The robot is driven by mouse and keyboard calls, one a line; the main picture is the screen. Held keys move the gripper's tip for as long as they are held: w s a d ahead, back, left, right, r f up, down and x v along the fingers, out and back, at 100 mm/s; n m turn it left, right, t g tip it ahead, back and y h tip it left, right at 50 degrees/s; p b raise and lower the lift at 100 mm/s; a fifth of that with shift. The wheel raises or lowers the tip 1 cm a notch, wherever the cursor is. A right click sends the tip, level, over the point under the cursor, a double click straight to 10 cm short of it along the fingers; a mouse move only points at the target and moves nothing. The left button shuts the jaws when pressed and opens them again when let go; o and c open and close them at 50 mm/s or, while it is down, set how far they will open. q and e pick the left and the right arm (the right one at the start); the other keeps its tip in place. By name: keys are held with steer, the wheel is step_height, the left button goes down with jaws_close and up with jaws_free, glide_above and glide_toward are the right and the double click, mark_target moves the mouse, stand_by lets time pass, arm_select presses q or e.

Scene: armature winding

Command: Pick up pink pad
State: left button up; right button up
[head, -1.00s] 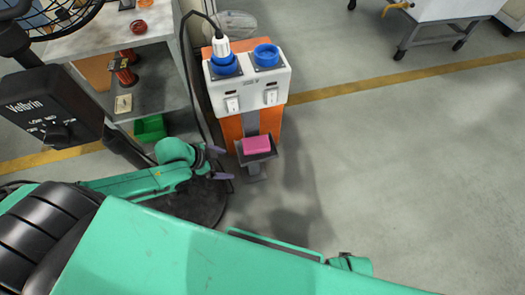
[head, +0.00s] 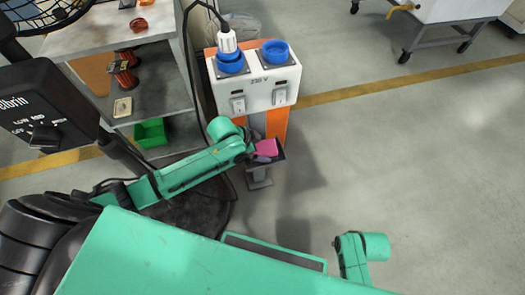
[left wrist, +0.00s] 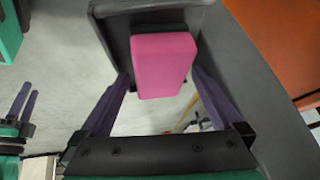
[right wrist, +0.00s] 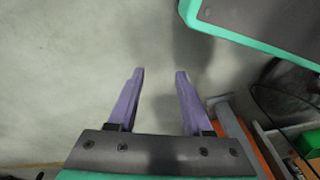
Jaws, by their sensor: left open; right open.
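The pink pad (head: 266,147) sits on a small dark tray (head: 280,160) on the front of the orange stand, partly hidden by my left gripper (head: 258,156). In the left wrist view the pad (left wrist: 164,65) is centred in front of the tray (left wrist: 115,35). There, the purple fingers of my left gripper (left wrist: 163,80) are spread, one on each side of the pad's near end; I cannot tell whether either touches it. My right gripper (right wrist: 160,75) is open and empty above bare floor in the right wrist view.
A white 230 V socket box (head: 255,85) with blue sockets and a plugged-in cable tops the orange stand (head: 278,122). A shelf unit (head: 150,75) and a green bin (head: 150,132) stand to the left. Floor on the right is clear, with a cart (head: 440,25) behind.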

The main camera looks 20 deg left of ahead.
mark_target(268, 144)
arm_select(q)
steer(key=c, duration=1.1)
steer(key=shift+r, duration=0.2)
arm_select(e)
steer(key=shift+r, duration=0.1)
arm_select(q)
steer(key=shift+r, duration=0.3)
step_height(268, 144, up, 3)
steer(key=shift+r+p, duration=0.1)
steer(key=shift+p, duration=0.8)
steer(key=s+a+p, duration=0.1)
steer(key=s+a, duration=0.2)
steer(key=s+a+p, duration=0.1)
steer(key=s+a, duration=0.2)
steer(key=s, duration=0.1)
steer(key=shift+s+a+f, duration=0.1)
steer(key=shift+f, duration=0.1)
steer(key=s+a+p, duration=0.1)
steer(key=s+a, duration=0.1)
steer(key=s, duration=0.1)
steer(key=s+a+p, duration=0.1)
steer(key=s+a, duration=0.2)
steer(key=shift+s+a+f, duration=0.1)
steer(key=shift+s+a, duration=0.15)
steer(key=shift+a, duration=0.05)
arm_select(e)
steer(key=s+d+f, duration=0.3)
steer(key=s+f, duration=0.4)
steer(key=s, duration=0.2)
steer(key=shift+f, duration=0.25)
